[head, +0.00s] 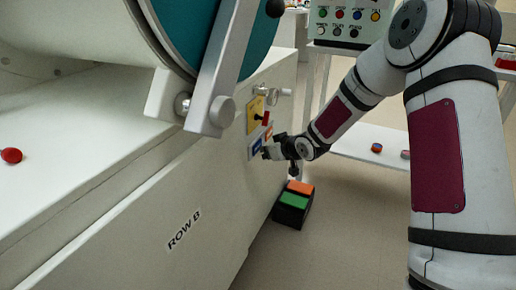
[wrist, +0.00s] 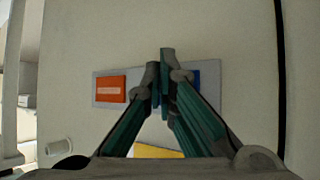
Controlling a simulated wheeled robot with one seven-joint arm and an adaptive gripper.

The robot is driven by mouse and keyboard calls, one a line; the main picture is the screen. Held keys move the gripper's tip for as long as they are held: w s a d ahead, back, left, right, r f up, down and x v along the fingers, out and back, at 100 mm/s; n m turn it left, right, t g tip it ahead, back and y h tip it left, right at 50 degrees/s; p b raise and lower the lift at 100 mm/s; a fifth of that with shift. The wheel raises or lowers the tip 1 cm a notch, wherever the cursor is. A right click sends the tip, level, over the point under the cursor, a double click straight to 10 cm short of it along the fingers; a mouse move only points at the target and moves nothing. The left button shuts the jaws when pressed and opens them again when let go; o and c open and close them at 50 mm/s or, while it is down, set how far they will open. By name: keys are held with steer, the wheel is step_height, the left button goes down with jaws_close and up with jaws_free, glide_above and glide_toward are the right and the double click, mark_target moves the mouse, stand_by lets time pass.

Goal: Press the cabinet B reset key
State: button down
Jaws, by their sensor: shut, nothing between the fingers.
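A grey plate (wrist: 142,98) is on the cabinet's pale wall in the wrist view. It carries an orange key (wrist: 110,89) with a pale label at left and a blue key (wrist: 196,77) at right, partly hidden behind my fingers. In the head view the blue key (head: 256,145) sits below a yellow plate with a red handle. My gripper (wrist: 162,75) is shut and empty, its tips in front of the plate between the keys, close to the blue one. In the head view my gripper (head: 268,152) is right at the plate. Contact cannot be told; the key lettering is unreadable.
A yellow plate (head: 254,115) with a red handle (head: 265,118) is just above the keys. A large hinged door arm (head: 218,80) hangs at upper left. A box with green and orange tops (head: 295,199) stands on the floor below. A button panel (head: 348,22) is behind.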

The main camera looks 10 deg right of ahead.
steer(key=shift+w+a, duration=0.25)
steer(key=shift+a, duration=0.05)
stand_by(0.9)
steer(key=shift+s+d, duration=0.5)
steer(key=shift+d, duration=0.15)
steer(key=shift+d, duration=0.1)
steer(key=shift+s+d+p, duration=0.6)
steer(key=shift+s+d, duration=0.15)
steer(key=shift+d, duration=0.2)
steer(key=shift+s+d+p, duration=0.6)
steer(key=shift+s+d, duration=0.15)
steer(key=shift+d, duration=0.2)
